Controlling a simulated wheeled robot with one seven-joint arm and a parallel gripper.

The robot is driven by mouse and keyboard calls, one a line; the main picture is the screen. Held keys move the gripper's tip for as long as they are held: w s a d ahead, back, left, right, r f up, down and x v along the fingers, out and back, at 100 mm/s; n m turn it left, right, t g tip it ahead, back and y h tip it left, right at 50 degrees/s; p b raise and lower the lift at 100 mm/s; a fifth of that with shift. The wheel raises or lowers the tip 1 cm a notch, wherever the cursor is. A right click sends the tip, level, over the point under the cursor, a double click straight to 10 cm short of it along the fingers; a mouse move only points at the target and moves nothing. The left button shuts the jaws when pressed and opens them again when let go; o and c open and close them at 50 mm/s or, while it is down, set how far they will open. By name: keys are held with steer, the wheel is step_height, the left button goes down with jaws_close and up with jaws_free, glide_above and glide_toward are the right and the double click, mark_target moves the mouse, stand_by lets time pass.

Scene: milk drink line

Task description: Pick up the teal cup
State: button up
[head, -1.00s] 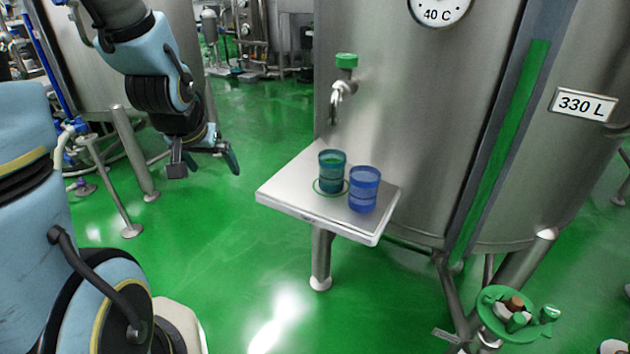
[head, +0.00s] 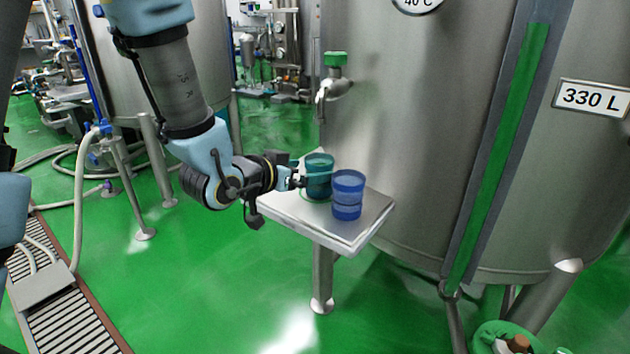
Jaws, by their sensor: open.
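The teal cup (head: 319,181) stands upright on the small steel shelf (head: 350,233), below the tap and left of the blue cup. It sits over a green ring mark, mostly hidden now. My gripper (head: 303,180) reaches in from the left at the teal cup's height. Its jaws are open, with the fingertips at the cup's left side. One dark finger shows behind the cup's left edge. I cannot tell whether the fingers touch the cup.
The blue cup (head: 347,195) stands close to the teal cup on its right, slightly nearer. The tap (head: 333,88) with a green handle juts from the steel tank (head: 430,140) above the shelf. The shelf's front right part is bare.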

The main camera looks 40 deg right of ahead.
steer(key=p+x, duration=0.1)
steer(key=x, duration=0.7)
steer(key=shift+w, duration=0.1)
steer(key=shift+r, duration=0.1)
jaws_close()
stand_by(0.5)
steer(key=shift+r, duration=0.15)
